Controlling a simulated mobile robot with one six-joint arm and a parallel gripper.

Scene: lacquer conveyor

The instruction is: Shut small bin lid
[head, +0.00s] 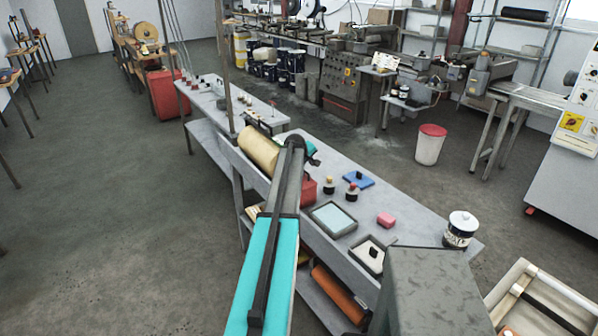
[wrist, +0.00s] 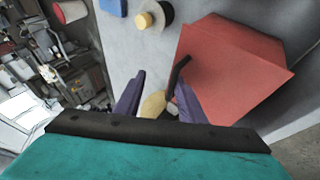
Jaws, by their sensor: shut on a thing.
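A white bin with a red top (head: 428,148) stands on the floor beyond the bench; it also shows at the upper left of the wrist view (wrist: 70,12). Its top looks closed, though I cannot tell for sure. My gripper (wrist: 157,98) has purple fingers shut on a tan rounded thing (wrist: 153,104). A dark bar (wrist: 179,71) shows just beyond the fingertips; I cannot tell whether it joins the tan thing. A red box (wrist: 235,65) is close on the right in the wrist view and partly hidden behind my arm in the head view (head: 308,190). The fingertips are hidden there.
The grey bench (head: 405,210) holds a shallow tray (head: 333,219), a blue piece (head: 358,179), a pink block (head: 386,219) and a white-lidded can (head: 461,229). A tan roll (head: 258,150) lies left of my arm. Open floor lies left.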

